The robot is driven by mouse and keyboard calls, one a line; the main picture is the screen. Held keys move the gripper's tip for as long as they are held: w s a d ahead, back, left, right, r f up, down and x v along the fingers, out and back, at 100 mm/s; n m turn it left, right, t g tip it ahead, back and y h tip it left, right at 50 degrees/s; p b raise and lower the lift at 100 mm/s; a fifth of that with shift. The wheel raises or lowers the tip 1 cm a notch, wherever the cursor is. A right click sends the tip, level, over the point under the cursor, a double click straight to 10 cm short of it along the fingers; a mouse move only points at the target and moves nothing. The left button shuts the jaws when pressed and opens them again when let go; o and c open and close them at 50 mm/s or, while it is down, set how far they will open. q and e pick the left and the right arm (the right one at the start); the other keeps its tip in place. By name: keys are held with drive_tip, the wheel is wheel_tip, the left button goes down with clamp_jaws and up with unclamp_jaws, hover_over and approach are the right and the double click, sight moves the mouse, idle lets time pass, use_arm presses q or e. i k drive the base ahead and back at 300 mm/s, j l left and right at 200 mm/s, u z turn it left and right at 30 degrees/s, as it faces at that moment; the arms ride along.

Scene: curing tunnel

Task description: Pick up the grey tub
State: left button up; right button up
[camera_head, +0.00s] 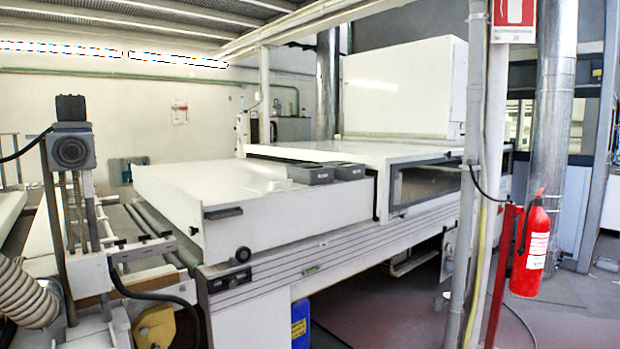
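Which of the two the task means I cannot tell. Neither of my grippers is in view.
A low white item (281,185) lies left of the tubs. The raised white hood section (340,154) stands behind them. A grey-white post (468,180) and a red fire extinguisher (530,250) stand at right. Floor at lower right is mostly clear.

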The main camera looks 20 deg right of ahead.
sight(307, 173)
drive_tip(key=i+l+u, duration=0.1)
drive_tip(key=l, duration=0.35)
drive_tip(key=i+l+u, duration=0.1)
drive_tip(key=i+l, duration=0.15)
drive_tip(key=l, duration=0.15)
drive_tip(key=i+l+u, duration=0.1)
drive_tip(key=l, duration=0.4)
drive_tip(key=i+l, duration=0.15)
drive_tip(key=l, duration=0.3)
drive_tip(key=i+l+u, duration=0.15)
drive_tip(key=l, duration=0.3)
drive_tip(key=i+l+u, duration=0.1)
drive_tip(key=l, duration=0.35)
drive_tip(key=l+u, duration=0.1)
drive_tip(key=l, duration=0.4)
drive_tip(key=i, duration=0.05)
